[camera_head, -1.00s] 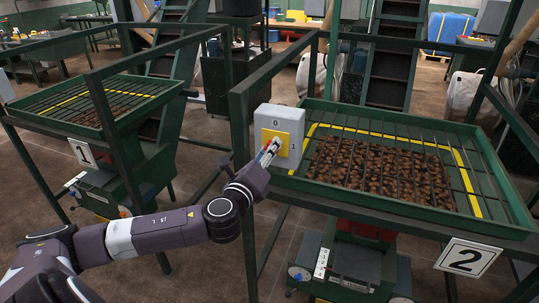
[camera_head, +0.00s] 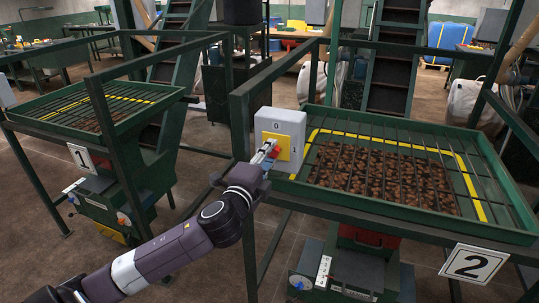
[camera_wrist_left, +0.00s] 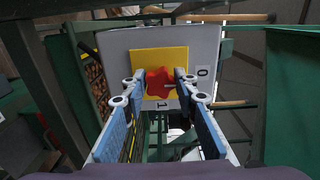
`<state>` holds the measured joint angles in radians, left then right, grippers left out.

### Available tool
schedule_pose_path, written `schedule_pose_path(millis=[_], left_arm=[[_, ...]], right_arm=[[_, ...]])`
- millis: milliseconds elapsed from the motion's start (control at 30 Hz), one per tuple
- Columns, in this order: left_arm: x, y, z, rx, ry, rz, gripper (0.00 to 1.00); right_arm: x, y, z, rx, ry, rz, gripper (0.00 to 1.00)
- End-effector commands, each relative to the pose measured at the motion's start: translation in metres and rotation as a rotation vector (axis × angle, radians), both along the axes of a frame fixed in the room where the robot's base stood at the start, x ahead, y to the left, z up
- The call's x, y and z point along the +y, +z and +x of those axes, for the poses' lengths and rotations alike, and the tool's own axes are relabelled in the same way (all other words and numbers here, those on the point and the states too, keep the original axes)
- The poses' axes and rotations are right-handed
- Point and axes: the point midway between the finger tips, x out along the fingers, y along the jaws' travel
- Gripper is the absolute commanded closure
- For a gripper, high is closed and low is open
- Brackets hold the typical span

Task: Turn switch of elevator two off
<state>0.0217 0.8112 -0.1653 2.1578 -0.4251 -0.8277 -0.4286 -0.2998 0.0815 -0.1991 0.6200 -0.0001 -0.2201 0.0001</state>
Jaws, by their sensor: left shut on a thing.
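My left gripper (camera_wrist_left: 160,85) is shut on the red knob, one fingertip on each side. In the head view my left gripper (camera_head: 267,154) reaches the box from the lower left and covers part of the knob. The knob's exact pointing direction is unclear. My right gripper is out of view.
A green tray (camera_head: 516,227) with a bar grid over brown nuts lies right of the box. Green frame posts (camera_head: 242,130) stand close to my left arm. Elevator one, with sign "1" (camera_head: 82,157), is at the left. Open floor lies between the two.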

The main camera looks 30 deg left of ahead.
Motion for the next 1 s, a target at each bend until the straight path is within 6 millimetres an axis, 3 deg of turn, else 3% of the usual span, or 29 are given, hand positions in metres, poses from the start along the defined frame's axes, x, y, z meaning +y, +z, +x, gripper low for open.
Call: schedule_pose_path(millis=[533,567,700,1000], left_arm=[[0.0006,-0.0001,0.0001,-0.006,0.002,-0.026,0.97],[0.0006,-0.0001,0.0001,-0.006,0.002,-0.026,0.72],[0.0004,-0.0001,0.0001,-0.006,0.001,-0.025,0.57],[-0.0001,-0.0003,-0.0005,-0.006,0.000,-0.024,0.55]], right_arm=[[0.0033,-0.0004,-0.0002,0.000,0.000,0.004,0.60],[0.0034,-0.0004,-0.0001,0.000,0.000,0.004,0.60],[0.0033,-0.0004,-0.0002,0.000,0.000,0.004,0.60],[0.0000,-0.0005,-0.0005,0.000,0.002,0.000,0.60]])
